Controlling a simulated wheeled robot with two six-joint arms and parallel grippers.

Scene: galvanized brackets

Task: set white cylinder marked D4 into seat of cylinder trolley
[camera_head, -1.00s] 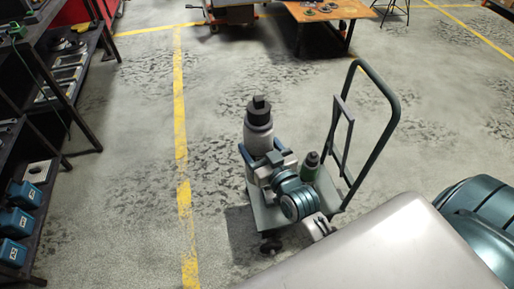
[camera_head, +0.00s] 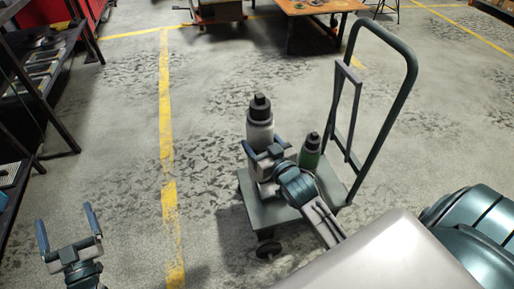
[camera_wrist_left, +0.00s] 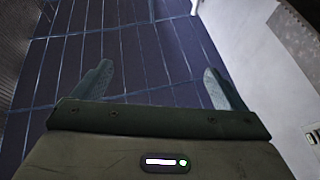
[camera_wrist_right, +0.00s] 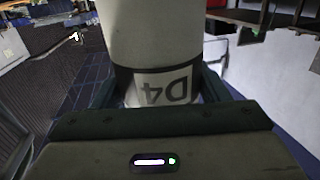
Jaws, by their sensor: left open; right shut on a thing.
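The white cylinder (camera_head: 260,135) with a grey shoulder and black cap is upright in the head view, over the cylinder trolley (camera_head: 251,209). My right gripper (camera_head: 263,152) is shut on it. In the right wrist view, the cylinder (camera_wrist_right: 155,35) shows a dark band and an upside-down D4 label between the fingers (camera_wrist_right: 158,88). My right gripper and arm hide its lower part and the seat, so I cannot tell whether its base touches the trolley. My left gripper (camera_head: 66,222) is open and empty at the lower left, clear of the trolley; its fingers (camera_wrist_left: 156,82) also show apart in the left wrist view.
A green cylinder (camera_head: 311,152) with a black cap stands on the trolley, right of the white one. The tall trolley handle (camera_head: 405,95) rises at the right. Black shelving (camera_head: 45,95) is at the left, an orange-topped table (camera_head: 318,6) at the back. Floor between is clear.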

